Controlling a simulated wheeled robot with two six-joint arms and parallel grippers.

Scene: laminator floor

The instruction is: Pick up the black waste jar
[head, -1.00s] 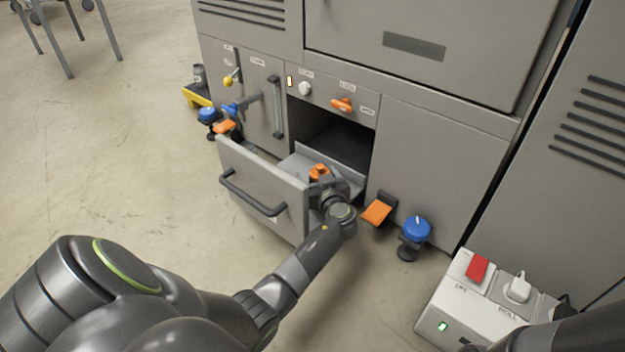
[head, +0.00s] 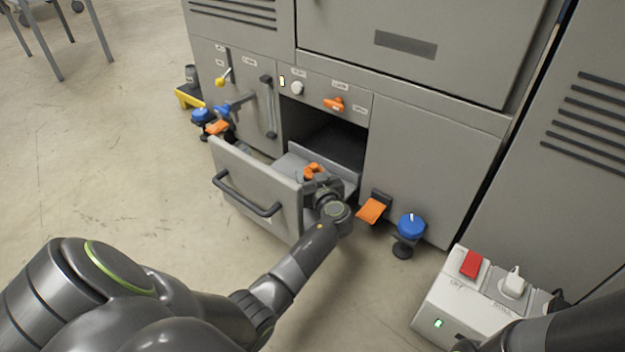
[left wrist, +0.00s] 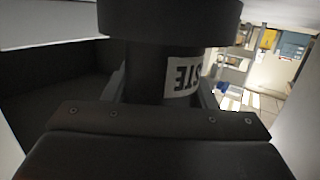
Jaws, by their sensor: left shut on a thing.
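The black waste jar (left wrist: 150,70) fills the middle of the left wrist view. It has a wide dark top and a white label with the letters "STE" showing. My left gripper (left wrist: 160,98) is shut on it, one finger at each side of its body. In the head view my left gripper (head: 322,184) is inside the open drawer (head: 258,185), near its right side. The jar cannot be made out there, hidden by my gripper and wrist. An orange part (head: 313,170) shows just beyond the gripper. My right gripper is out of view.
The drawer front with its dark handle (head: 247,196) stands left of my forearm. An orange pedal (head: 371,210) and a blue knob (head: 411,226) are close on the right. A switch box (head: 450,300) stands at lower right. The floor at left is clear.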

